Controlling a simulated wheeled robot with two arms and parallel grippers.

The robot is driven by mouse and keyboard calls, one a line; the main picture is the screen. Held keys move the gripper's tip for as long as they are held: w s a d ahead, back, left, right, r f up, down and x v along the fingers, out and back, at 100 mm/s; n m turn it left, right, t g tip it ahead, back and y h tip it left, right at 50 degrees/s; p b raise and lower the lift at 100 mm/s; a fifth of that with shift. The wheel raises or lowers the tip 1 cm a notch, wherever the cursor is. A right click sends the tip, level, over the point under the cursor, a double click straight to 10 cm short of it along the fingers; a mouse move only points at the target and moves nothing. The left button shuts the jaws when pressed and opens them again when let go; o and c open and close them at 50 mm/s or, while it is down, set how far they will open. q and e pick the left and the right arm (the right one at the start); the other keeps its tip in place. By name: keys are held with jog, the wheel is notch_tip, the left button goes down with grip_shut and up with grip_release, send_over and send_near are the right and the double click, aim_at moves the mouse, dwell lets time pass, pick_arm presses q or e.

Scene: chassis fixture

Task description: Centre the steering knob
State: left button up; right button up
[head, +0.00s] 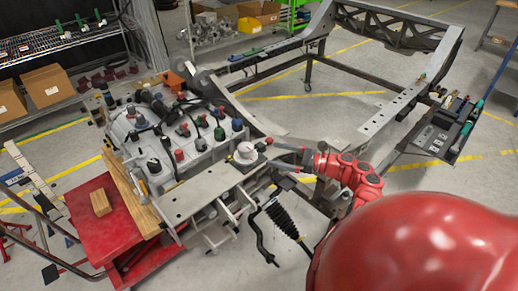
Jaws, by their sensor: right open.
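A pale round knob (246,149), which I take to be the steering knob, stands on a grey metal plate (190,203) near the middle of the head view. My right gripper (269,153) reaches in from the right, just beside the knob, with its jaws apart. Its fingers are small and dark here, so I cannot tell whether they touch the knob. The knob's exact turn is too small to read. My left gripper is not in view.
A grey engine block (178,143) with several coloured caps stands left of the knob. A red cart (100,222) holds a wooden block (100,203). A black ribbed boot (281,219) hangs below my right gripper. The chassis frame (395,112) extends behind; open floor lies inside it.

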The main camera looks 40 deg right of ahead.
jog(key=v, duration=0.3)
dwell(0.6)
